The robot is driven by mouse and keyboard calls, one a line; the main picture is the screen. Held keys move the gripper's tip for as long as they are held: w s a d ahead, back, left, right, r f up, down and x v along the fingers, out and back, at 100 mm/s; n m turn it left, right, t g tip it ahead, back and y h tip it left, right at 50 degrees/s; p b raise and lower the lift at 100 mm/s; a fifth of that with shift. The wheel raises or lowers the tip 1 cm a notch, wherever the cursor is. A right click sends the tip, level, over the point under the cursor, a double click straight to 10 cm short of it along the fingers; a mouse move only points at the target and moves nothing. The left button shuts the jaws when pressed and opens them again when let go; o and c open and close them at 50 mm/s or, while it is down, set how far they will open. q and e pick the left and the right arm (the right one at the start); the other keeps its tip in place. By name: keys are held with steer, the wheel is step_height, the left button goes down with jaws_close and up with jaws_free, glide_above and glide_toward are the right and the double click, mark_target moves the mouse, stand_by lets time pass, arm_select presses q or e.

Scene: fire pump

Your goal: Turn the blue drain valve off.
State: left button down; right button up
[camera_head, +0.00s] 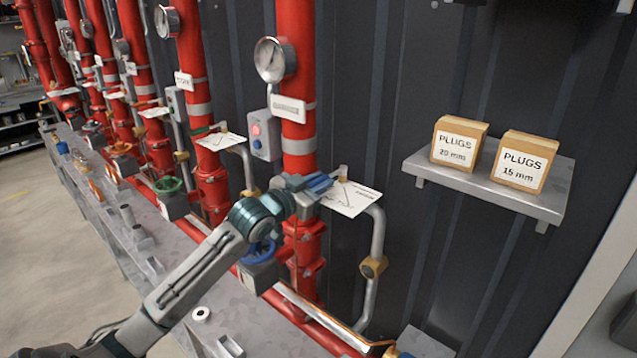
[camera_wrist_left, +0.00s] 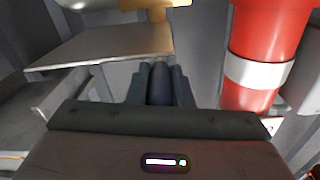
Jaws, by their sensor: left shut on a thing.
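The blue drain valve lever (camera_head: 322,182) is beside the red riser, at the top of a grey drain pipe (camera_head: 377,235). My left gripper (camera_head: 312,185) reaches it from the left and is shut on it. In the left wrist view, the dark blue lever (camera_wrist_left: 160,84) lies between the two fingers of my left gripper (camera_wrist_left: 160,80). Part of a brass fitting (camera_wrist_left: 150,8) shows beyond the fingertips. The fingers cover much of the lever. My right gripper is in neither view.
A white tag plate (camera_head: 352,197) is close to the fingertips. A blue handwheel (camera_head: 258,251) is below my left wrist. A grey button box (camera_head: 262,136) and a gauge (camera_head: 273,60) are above. A shelf (camera_head: 553,195) with two plug boxes is at the right.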

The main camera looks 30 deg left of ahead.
arm_select(q)
steer(key=c, duration=1.5)
jaws_free()
steer(key=shift+w, duration=0.1)
steer(key=shift+o, duration=1)
steer(key=shift+w+f, duration=0.15)
steer(key=shift+w, duration=0.05)
steer(key=shift+s, duration=0.1)
steer(key=shift+s+a, duration=0.1)
steer(key=shift+s, duration=0.35)
steer(key=s+a+p, duration=0.1)
steer(key=s+p, duration=0.8)
steer(key=p, duration=0.3)
steer(key=shift+s+a, duration=0.3)
